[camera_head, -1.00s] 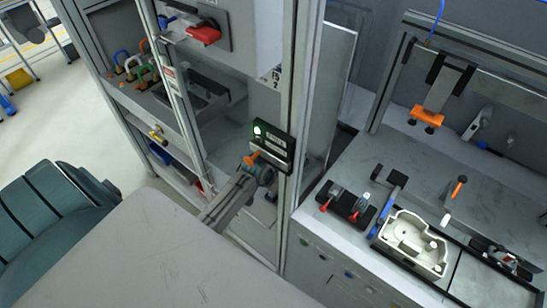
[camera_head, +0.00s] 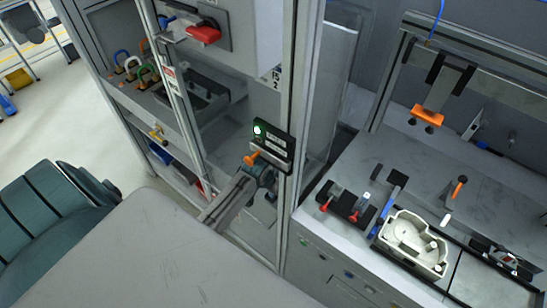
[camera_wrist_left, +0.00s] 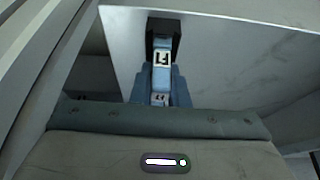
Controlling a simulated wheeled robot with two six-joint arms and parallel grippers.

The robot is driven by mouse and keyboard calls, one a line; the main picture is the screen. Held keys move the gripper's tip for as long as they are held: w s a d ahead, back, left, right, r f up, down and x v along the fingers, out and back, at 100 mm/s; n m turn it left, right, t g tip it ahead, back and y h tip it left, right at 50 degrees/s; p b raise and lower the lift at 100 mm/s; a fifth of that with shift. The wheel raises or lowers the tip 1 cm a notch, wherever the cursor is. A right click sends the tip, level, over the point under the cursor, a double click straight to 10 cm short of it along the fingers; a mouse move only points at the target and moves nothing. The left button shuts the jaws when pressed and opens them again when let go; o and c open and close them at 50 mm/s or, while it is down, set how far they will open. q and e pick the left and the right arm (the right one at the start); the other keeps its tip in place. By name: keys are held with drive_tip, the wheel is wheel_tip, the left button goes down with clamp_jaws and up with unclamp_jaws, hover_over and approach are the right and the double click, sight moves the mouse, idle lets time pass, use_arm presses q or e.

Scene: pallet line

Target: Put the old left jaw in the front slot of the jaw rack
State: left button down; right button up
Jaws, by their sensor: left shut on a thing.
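In the left wrist view my left gripper (camera_wrist_left: 160,99) has blue fingers and is shut on the old left jaw (camera_wrist_left: 163,38). The jaw shows as a dark block at the fingertips, with a white label marked in black just below it. A pale grey panel lies behind the jaw; I cannot tell whether they touch. In the head view I cannot make out the left gripper's fingers or the held jaw. I cannot identify the jaw rack or its front slot for sure in either view. My right gripper is not in view.
A cabinet post bears a black box (camera_head: 272,150) with a green light. On the right bench are black fixtures with red levers (camera_head: 345,205), a cream casting (camera_head: 415,243) and an orange-handled tool (camera_head: 459,187). An orange clamp (camera_head: 427,116) hangs above. Coloured padlocks (camera_head: 122,62) hang left.

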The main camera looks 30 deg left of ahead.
use_arm(q)
drive_tip(key=shift+f, duration=0.15)
drive_tip(key=c, duration=1.3)
unclamp_jaws()
drive_tip(key=shift+s, duration=0.1)
drive_tip(key=shift+s+r, duration=0.1)
drive_tip(key=shift+r, duration=0.4)
drive_tip(key=shift+s+a+r+b, duration=0.2)
drive_tip(key=shift+s+r+b, duration=0.65)
drive_tip(key=shift+s, duration=1.4)
drive_tip(key=shift+s+a+r+b, duration=0.15)
drive_tip(key=shift+s+r+b, duration=0.25)
drive_tip(key=shift+s+b, duration=1.4)
drive_tip(key=shift+s+a+r+b, duration=0.2)
drive_tip(key=shift+s+r+b, duration=0.35)
drive_tip(key=shift+s, duration=2.2)
